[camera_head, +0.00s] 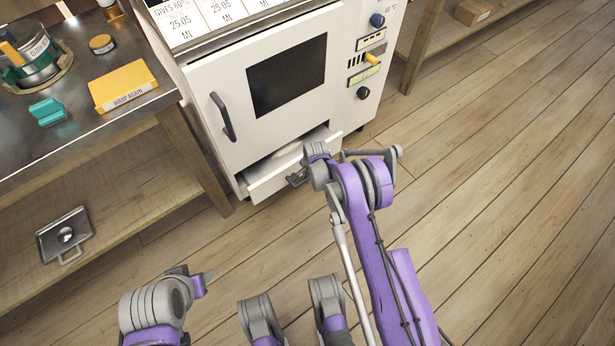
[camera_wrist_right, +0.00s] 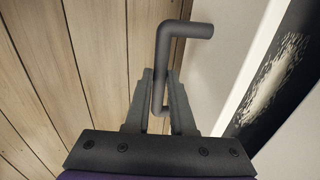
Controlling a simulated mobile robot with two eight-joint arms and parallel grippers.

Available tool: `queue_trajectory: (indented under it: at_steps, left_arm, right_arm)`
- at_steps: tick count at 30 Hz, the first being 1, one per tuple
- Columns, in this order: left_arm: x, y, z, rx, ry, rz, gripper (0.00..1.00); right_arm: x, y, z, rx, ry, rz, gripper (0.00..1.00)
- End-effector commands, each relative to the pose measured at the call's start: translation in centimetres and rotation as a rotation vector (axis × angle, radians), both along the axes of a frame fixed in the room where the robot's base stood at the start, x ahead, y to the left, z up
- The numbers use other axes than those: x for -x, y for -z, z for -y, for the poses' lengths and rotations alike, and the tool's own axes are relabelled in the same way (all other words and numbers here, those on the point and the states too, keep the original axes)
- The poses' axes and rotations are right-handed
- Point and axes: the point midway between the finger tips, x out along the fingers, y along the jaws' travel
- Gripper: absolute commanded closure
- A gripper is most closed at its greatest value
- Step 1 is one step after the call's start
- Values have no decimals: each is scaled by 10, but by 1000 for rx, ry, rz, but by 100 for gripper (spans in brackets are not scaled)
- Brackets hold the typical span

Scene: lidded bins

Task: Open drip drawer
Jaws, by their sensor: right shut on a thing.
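The white drip drawer (camera_head: 270,184) is at the bottom of the white oven-like machine (camera_head: 215,75). It stands partly out, with its inside showing behind the front panel. My right gripper (camera_head: 297,179) is at the drawer front, partly hidden by its own wrist. In the right wrist view, its two fingers (camera_wrist_right: 161,85) are shut on the bent grey drawer handle (camera_wrist_right: 161,60). The drawer's pale front (camera_wrist_right: 222,50) is to the right of the handle there. My left gripper (camera_head: 203,281) is low at the left, away from the machine; its jaw opening is unclear.
A metal-topped bench (camera_head: 90,125) stands left of the machine, with a yellow box (camera_head: 122,86) and a teal clip-like item (camera_head: 47,112) on top. A metal lid (camera_head: 66,234) lies on its lower shelf. The wooden floor (camera_head: 500,200) is clear at the right.

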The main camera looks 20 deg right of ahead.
Motion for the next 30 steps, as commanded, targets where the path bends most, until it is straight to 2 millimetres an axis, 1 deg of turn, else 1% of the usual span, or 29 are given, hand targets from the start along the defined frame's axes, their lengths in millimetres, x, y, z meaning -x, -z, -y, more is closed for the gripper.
queue_trajectory:
  at_steps: [20, 23, 27, 30]
  left_arm:
    - [0, 0, 0, 0, 0, 0, 48]
    - [1, -2, 0, 0, 0, -1, 48]
    - [1, -7, 0, 0, 0, -1, 48]
    - [2, -8, 0, 0, 0, -1, 48]
  right_arm:
    - [1, 0, 1, 1, 0, 1, 100]
    - [13, 0, 6, 1, 2, -1, 100]
    - [43, -1, 17, 2, 2, -1, 100]
    - [62, -1, 24, 2, 2, 0, 100]
